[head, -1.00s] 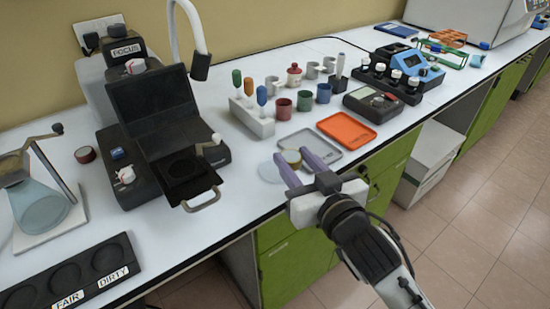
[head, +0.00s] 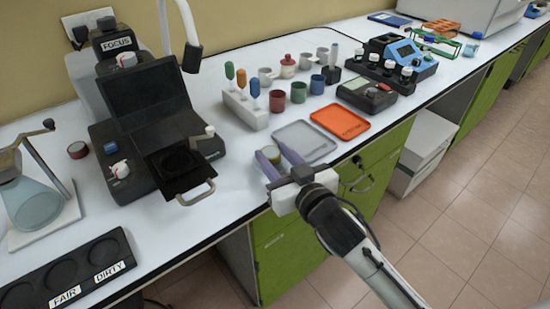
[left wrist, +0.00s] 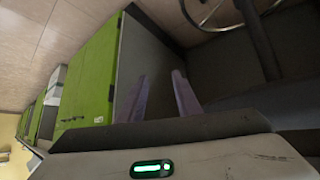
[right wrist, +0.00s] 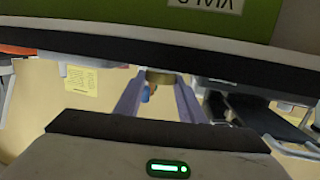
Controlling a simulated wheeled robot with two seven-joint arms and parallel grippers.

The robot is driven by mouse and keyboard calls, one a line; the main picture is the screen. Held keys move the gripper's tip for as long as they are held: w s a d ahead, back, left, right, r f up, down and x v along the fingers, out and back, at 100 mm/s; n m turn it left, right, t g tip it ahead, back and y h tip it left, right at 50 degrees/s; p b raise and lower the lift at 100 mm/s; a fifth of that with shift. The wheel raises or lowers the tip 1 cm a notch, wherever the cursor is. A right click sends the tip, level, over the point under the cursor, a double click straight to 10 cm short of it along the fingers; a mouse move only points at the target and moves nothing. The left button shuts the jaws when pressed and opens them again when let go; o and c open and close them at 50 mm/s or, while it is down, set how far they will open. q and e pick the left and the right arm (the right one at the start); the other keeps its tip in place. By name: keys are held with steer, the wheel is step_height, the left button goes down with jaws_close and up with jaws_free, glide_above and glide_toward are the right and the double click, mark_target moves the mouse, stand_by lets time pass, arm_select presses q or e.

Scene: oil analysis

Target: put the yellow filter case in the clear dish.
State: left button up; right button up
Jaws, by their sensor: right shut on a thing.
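The yellow filter case (head: 262,155) is a small round case with a dull yellow rim, between the fingers of my right gripper (head: 269,155) near the front of the bench. In the right wrist view the case (right wrist: 160,77) sits between the two purple fingertips (right wrist: 160,86). I cannot clearly make out the clear dish now. The case and fingers cover the part of the bench where it showed earlier. I cannot tell whether the case touches it. My left gripper (left wrist: 158,88) shows only in the left wrist view, its fingers apart with nothing between them, off the bench.
A grey tray (head: 318,148) and an orange tray (head: 340,123) lie right of my right gripper. A black microscope-like device (head: 182,165) with a handled plate stands to the left. A white rack (head: 245,110) and several cups are behind. The bench edge is close in front.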

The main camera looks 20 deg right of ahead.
steer(key=shift+f, duration=0.2)
steer(key=o, duration=1)
steer(key=shift+r, duration=0.15)
steer(key=shift+s, duration=0.35)
steer(key=v, duration=1.1)
steer(key=s+f+g, duration=0.2)
steer(key=s+f, duration=0.3)
steer(key=f, duration=0.5)
steer(key=s+f+g, duration=0.3)
steer(key=s+f, duration=0.1)
steer(key=f, duration=0.6)
steer(key=s+f+g, duration=0.2)
steer(key=s+f, duration=0.3)
steer(key=f, duration=0.5)
steer(key=shift+s+a, duration=0.3)
steer(key=shift+a, duration=0.1)
